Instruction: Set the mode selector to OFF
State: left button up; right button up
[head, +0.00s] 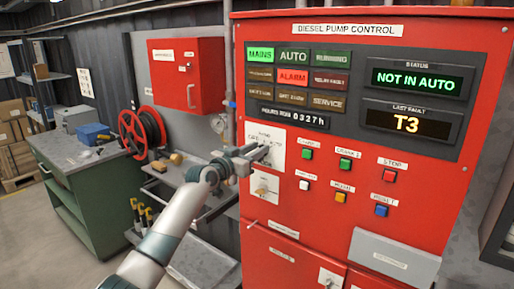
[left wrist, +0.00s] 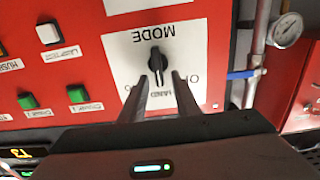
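The mode selector is a small black knob (left wrist: 156,62) on a white plate marked MODE (left wrist: 182,42), which appears upside down in the left wrist view. HAND is readable on the plate; the side labels are partly hidden by my fingers. My left gripper (left wrist: 165,76) is open, its two fingers apart and pointing at the knob, with the tips at its lower edge. I cannot tell whether they touch it. In the head view my left gripper (head: 262,153) is in front of the mode plate (head: 265,137) and hides the knob. My right gripper is not in view.
The red control panel (head: 460,170) carries several push buttons and a second selector (head: 262,187) below the gripper. The status display (head: 416,80) reads NOT IN AUTO. A gauge (left wrist: 287,30) and blue-handled valve (left wrist: 247,73) are beside the panel. A hose reel (head: 141,132) stands left.

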pick_arm(q)
jog(key=shift+w+d, duration=0.15)
jog(key=shift+c, duration=0.2)
grip_shut()
jog(key=shift+n+b, duration=0.3)
jog(key=shift+n, duration=0.1)
jog(key=shift+w+a+f+n+b, duration=0.15)
jog(key=shift+a+n+b, duration=0.15)
jog(key=shift+n, duration=1.2)
jog(key=shift+w+a+f+n+b, duration=0.1)
jog(key=shift+w+a+n+b, duration=0.2)
jog(key=shift+n, duration=1.2)
jog(key=shift+w+a+f+n+b, duration=0.1)
jog(key=shift+n+b, duration=0.25)
jog(key=shift+n, duration=1.15)
